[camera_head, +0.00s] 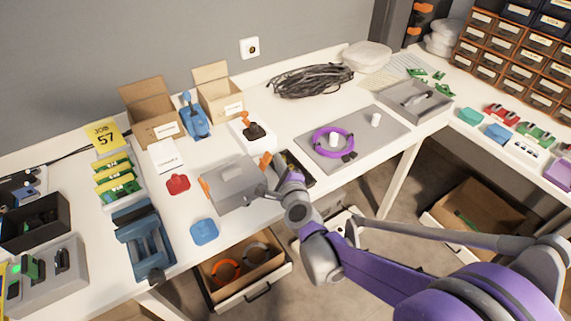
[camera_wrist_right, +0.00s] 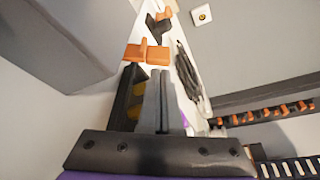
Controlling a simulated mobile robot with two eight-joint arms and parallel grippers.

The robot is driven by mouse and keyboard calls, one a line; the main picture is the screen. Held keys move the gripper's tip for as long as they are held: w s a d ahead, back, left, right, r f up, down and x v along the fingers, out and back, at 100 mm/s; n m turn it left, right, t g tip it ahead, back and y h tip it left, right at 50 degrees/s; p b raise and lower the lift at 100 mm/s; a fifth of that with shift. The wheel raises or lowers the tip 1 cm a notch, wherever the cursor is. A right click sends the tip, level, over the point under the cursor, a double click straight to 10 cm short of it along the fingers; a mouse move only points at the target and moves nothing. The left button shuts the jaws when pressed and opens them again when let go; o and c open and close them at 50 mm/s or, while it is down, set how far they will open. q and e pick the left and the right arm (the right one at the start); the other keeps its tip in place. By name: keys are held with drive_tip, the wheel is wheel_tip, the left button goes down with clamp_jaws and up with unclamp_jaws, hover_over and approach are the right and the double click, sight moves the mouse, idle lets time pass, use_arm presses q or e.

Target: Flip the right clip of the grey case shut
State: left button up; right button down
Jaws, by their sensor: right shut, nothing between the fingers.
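The grey case (camera_head: 228,183) lies closed on the white bench. Its right clip (camera_head: 265,160) is orange and sticks out at the case's right edge; its left clip (camera_head: 204,187) is at the left edge. My right gripper (camera_head: 264,190) is beside the case's right side, nearer the front than the right clip. In the right wrist view its fingers (camera_wrist_right: 160,105) are together and empty. There the case (camera_wrist_right: 75,40) fills the upper left, and the orange clip (camera_wrist_right: 146,53) is beyond the fingertips, apart from them. My left gripper is not in view.
A black tray (camera_head: 303,172) is close to the right of my gripper. A joystick box (camera_head: 253,132) stands behind the clip. A grey plate (camera_head: 370,152) with a purple ring lies to the right.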

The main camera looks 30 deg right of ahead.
drive_tip(key=shift+a+r+n, duration=0.25)
drive_tip(key=shift+r+n, duration=0.05)
drive_tip(key=shift+a+r+n, duration=0.2)
drive_tip(key=shift+a+n, duration=0.1)
drive_tip(key=shift+a, duration=0.1)
drive_tip(key=n, duration=0.1)
drive_tip(key=a+n+t+h, duration=0.1)
drive_tip(key=shift+a+r+n, duration=0.1)
drive_tip(key=shift+r+n, duration=0.2)
drive_tip(key=shift+n, duration=0.1)
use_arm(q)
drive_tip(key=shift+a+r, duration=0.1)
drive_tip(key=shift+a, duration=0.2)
use_arm(e)
drive_tip(key=shift+s, duration=0.1)
